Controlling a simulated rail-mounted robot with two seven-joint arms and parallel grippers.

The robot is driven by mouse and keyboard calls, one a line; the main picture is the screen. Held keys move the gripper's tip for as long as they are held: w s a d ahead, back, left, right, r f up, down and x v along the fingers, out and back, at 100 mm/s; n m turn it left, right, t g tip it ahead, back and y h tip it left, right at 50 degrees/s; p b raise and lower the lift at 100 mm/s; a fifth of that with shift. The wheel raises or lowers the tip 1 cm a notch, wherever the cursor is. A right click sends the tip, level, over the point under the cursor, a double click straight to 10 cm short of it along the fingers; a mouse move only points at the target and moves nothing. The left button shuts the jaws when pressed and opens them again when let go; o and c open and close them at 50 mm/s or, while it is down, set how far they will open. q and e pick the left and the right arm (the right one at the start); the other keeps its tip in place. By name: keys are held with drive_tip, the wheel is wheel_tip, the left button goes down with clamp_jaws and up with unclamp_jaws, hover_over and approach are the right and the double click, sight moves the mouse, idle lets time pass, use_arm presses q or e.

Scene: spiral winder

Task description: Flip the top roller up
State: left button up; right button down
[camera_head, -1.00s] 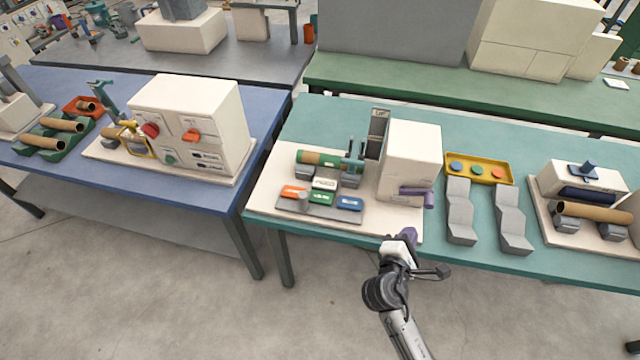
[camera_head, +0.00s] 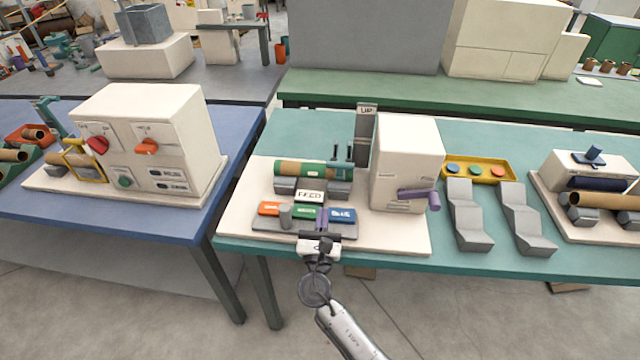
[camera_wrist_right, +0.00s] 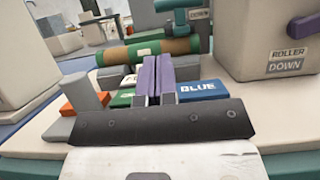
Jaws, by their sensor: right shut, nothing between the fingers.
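The winder's cream cabinet (camera_head: 408,150) stands on a pale base on the teal table. A purple lever (camera_head: 420,195) sticks out of its lower right; in the wrist view the lever (camera_wrist_right: 306,22) is beside a "ROLLER DOWN" label (camera_wrist_right: 288,60). A brown and green roll (camera_head: 312,170) lies on grey cradles left of the cabinet. In the wrist view a teal part (camera_wrist_right: 178,12) is behind the roll, near a "DOWN" label (camera_wrist_right: 200,14). An upright grey plate (camera_head: 365,130) reads "UP". My right gripper (camera_head: 321,214) has its purple fingers (camera_wrist_right: 157,62) shut and empty, over the colored buttons. My left gripper is out of view.
The buttons are orange (camera_head: 269,209), green (camera_head: 307,212) and blue (camera_head: 342,215), beside a grey knob (camera_head: 285,216) and a "FEED" block (camera_head: 310,196). Two stepped grey blocks (camera_head: 467,215) and a yellow tray (camera_head: 478,167) lie to the right. Another machine (camera_head: 145,140) stands on the blue table.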

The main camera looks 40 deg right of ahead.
idle(0.3)
drive_tip(key=b+x, duration=0.1)
drive_tip(key=x, duration=0.7)
drive_tip(key=shift+w+d, duration=0.1)
drive_tip(key=shift+w, duration=0.05)
drive_tip(key=shift+x, duration=0.85)
drive_tip(key=shift+r, duration=0.1)
